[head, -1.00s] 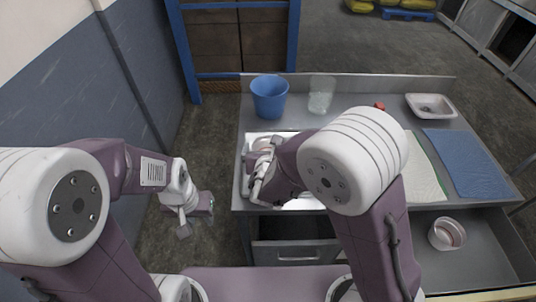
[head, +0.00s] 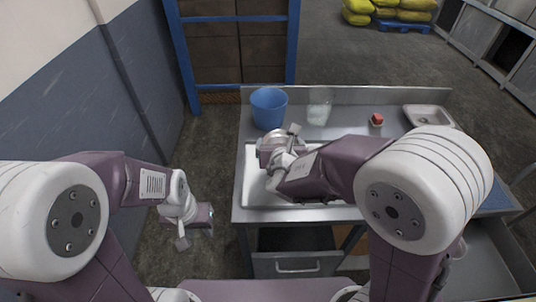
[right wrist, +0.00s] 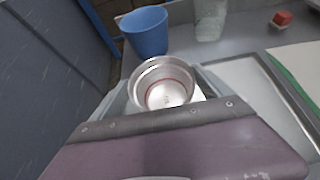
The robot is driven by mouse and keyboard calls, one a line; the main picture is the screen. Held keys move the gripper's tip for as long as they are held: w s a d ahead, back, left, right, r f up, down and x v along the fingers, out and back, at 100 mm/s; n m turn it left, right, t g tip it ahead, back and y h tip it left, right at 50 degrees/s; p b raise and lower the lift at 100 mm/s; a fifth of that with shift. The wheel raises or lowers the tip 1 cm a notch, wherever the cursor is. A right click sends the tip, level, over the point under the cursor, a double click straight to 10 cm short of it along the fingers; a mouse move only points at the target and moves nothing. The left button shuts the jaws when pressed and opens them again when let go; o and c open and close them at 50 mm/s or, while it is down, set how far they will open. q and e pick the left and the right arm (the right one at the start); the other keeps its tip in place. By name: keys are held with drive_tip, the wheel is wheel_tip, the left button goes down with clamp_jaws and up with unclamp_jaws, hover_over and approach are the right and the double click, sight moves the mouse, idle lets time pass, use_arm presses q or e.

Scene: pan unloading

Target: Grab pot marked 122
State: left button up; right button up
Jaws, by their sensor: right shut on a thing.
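A small metal pot with a thin red line inside shows in the right wrist view (right wrist: 163,84). My right gripper (head: 279,150) is shut on this pot, above the sink at the left of the counter. In the head view the pot (head: 268,139) is partly covered by the gripper. A faint mark shows on its inner bottom, too small to read. My left gripper (head: 188,228) hangs low over the floor, left of the counter, away from the pot.
A blue bucket (head: 269,108) and a clear glass container (head: 318,112) stand at the counter's back. A red-topped item (head: 376,119) and a pale tray (head: 428,115) are further right. An open drawer (head: 480,272) juts out at lower right. My right arm hides the counter's right part.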

drive_tip(key=w+d+r, duration=0.1)
drive_tip(key=d+r, duration=0.3)
drive_tip(key=d, duration=0.4)
drive_tip(key=shift+w+r+b, duration=0.35)
drive_tip(key=shift+b, duration=0.05)
